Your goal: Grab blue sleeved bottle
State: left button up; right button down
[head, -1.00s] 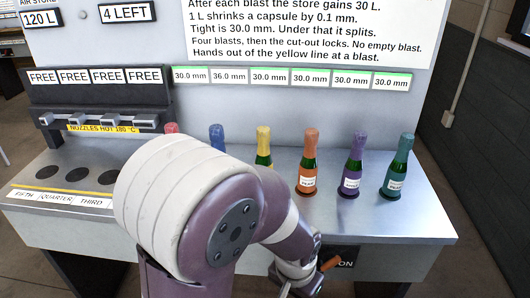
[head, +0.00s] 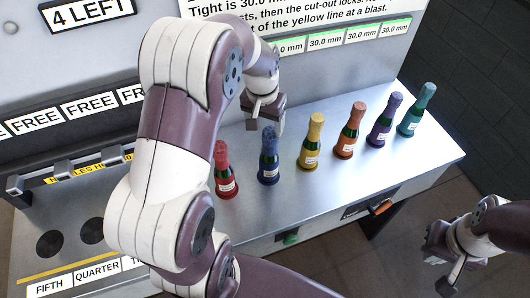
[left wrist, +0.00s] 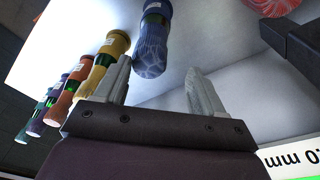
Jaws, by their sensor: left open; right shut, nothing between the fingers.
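The blue sleeved bottle (head: 269,160) stands upright on the metal bench, between a red bottle (head: 225,172) and a yellow one (head: 312,142). My left gripper (head: 266,122) is open, close to the top of the blue bottle on its panel side. In the left wrist view the blue sleeve (left wrist: 151,48) lies just beyond and between the open fingertips (left wrist: 160,68), nearer the left finger. I see no contact. My right gripper (head: 442,258) is shut and empty, low at the right, off the bench.
Orange (head: 350,130), purple (head: 384,119) and teal (head: 416,109) bottles continue the row to the right. The nozzle rack (head: 80,165) and dark round holes (head: 90,232) are at the left. An orange handle (head: 380,207) juts from the bench front.

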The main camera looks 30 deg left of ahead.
aim_at(274, 133)
pick_arm(q)
jog(key=f+p, duration=0.1)
jog(key=d+f+p, duration=0.1)
jog(key=f, duration=0.1)
jog(key=d+f, duration=0.1)
jog(key=shift+w+d+f+p, duration=0.15)
jog(key=shift+w+f+p, duration=0.1)
jog(key=shift+p, duration=0.15)
jog(key=f, duration=0.1)
jog(key=a+f, duration=0.1)
jog(key=shift+a+f, duration=0.15)
jog(key=shift+f, duration=0.2)
jog(key=shift+a, duration=0.15)
jog(key=shift+w+d+r, duration=0.1)
jog(key=shift+w+d, duration=0.05)
jog(key=shift+d, duration=0.35)
grip_shut()
jog(key=shift+a, duration=0.1)
pick_arm(e)
jog(key=r, duration=0.1)
jog(key=d, duration=0.1)
jog(key=r, duration=0.1)
jog(key=shift+w+d+r, duration=0.15)
jog(key=shift+d+r, duration=0.1)
jog(key=shift+r, duration=0.1)
